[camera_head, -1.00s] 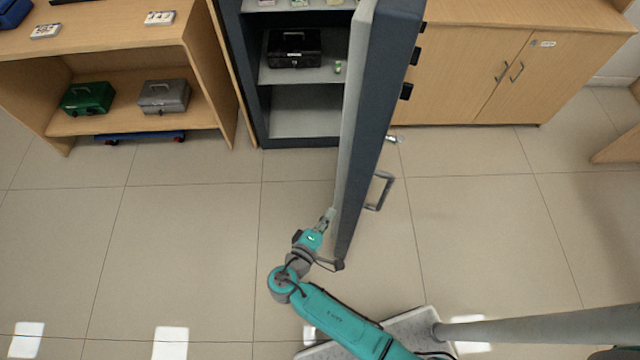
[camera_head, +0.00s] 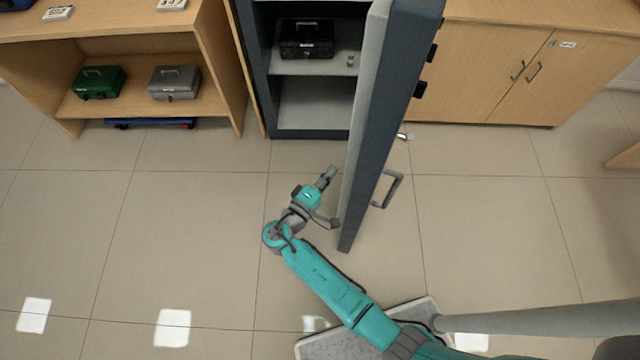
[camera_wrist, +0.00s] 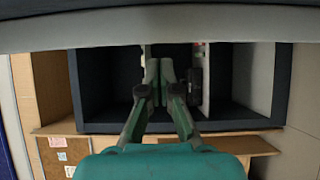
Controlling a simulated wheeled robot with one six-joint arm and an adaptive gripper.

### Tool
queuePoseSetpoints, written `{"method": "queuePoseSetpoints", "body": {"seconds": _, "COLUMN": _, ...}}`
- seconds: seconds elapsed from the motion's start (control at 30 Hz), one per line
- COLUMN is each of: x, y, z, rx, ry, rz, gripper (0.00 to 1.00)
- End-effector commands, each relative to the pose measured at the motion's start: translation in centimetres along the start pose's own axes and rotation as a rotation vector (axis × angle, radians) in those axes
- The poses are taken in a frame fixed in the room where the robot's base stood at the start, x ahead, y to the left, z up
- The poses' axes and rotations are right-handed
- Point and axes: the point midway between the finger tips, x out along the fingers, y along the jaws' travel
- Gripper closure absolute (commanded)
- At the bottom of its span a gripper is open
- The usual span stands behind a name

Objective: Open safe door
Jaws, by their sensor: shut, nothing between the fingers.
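The safe door (camera_head: 385,125) stands swung wide out from the safe (camera_head: 312,133), roughly square to its front. Its handle (camera_head: 389,188) is on the outer face, at the right. My gripper (camera_head: 329,172) is shut and empty, just left of the door's inner face and apart from it, in front of the safe opening. In the wrist view my gripper (camera_wrist: 158,75) points at the open safe interior (camera_wrist: 107,85), and the pale door (camera_wrist: 150,28) crosses the top.
A black cash box (camera_head: 306,40) sits on a safe shelf. A wooden shelf unit (camera_head: 215,75) with a green box (camera_head: 98,82) and a grey box (camera_head: 175,83) stands left. A wooden cabinet (camera_head: 490,70) stands right. The floor left of my arm is clear.

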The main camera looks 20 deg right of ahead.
Motion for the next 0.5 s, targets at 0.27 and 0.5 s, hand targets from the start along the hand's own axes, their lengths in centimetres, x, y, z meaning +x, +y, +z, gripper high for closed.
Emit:
{"method": "queuePoseSetpoints", "body": {"seconds": 0.27, "x": 1.8, "y": 0.0, "z": 2.9, "rx": -0.001, "ry": -0.001, "rz": 0.000, "gripper": 1.00}}
{"method": "queuePoseSetpoints", "body": {"seconds": 0.5, "x": 2.0, "y": 0.0, "z": 3.8, "rx": 0.000, "ry": 0.002, "rz": 0.000, "gripper": 1.00}}
